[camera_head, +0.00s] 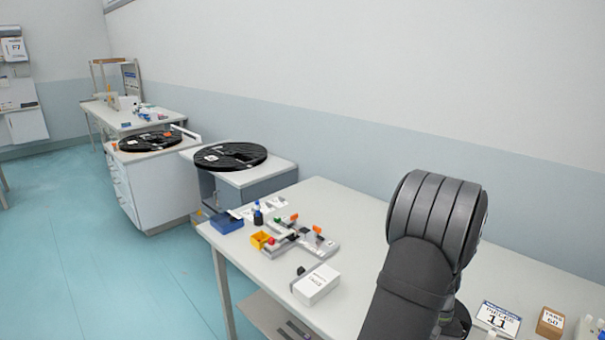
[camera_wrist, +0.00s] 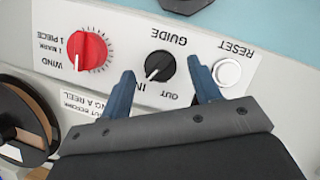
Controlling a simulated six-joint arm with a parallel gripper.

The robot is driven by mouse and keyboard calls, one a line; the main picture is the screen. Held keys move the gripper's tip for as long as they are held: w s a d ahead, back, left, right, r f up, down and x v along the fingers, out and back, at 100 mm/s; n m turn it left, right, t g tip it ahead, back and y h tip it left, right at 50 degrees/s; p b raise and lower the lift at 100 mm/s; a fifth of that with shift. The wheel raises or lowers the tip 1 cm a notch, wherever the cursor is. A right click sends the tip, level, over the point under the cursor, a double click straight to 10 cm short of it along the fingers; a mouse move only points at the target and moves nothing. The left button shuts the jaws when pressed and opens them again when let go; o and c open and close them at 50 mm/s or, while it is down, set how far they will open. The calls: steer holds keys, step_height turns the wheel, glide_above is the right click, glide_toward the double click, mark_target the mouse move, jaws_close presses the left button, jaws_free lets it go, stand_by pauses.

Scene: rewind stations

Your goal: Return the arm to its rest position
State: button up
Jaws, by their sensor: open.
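My gripper (camera_wrist: 161,78) is open and empty in the wrist view, its two blue fingers spread. The fingertips lie to either side of and slightly below a black GUIDE knob (camera_wrist: 159,66) on a white panel (camera_wrist: 125,30). I cannot tell how far the tips are from the panel. The knob's white pointer line points down-left, towards the IN label. In the head view my dark arm (camera_head: 430,220) stands over the right part of the table; the gripper is hidden there.
The panel also has a red WIND knob (camera_wrist: 87,50) and a white RESET button (camera_wrist: 227,72). A brown-rimmed reel (camera_wrist: 20,118) is at lower left. The near table (camera_head: 350,215) holds a white box (camera_head: 316,285) and small parts; black reels (camera_head: 231,156) sit on stands beyond.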

steer(key=shift+x, duration=1.05)
steer(key=shift+w+a+r+n+h, duration=0.1)
steer(key=shift+r+n+h, duration=0.15)
steer(key=shift+n, duration=0.45)
steer(key=n+h, duration=0.1)
steer(key=n, duration=0.2)
steer(key=shift+a+n, duration=0.1)
steer(key=shift+n, duration=0.2)
steer(key=n+h, duration=0.1)
steer(key=n, duration=0.2)
steer(key=n+t+h, duration=0.1)
steer(key=n+h, duration=0.1)
steer(key=n, duration=0.2)
steer(key=shift+a, duration=0.1)
steer(key=shift+v, duration=1.1)
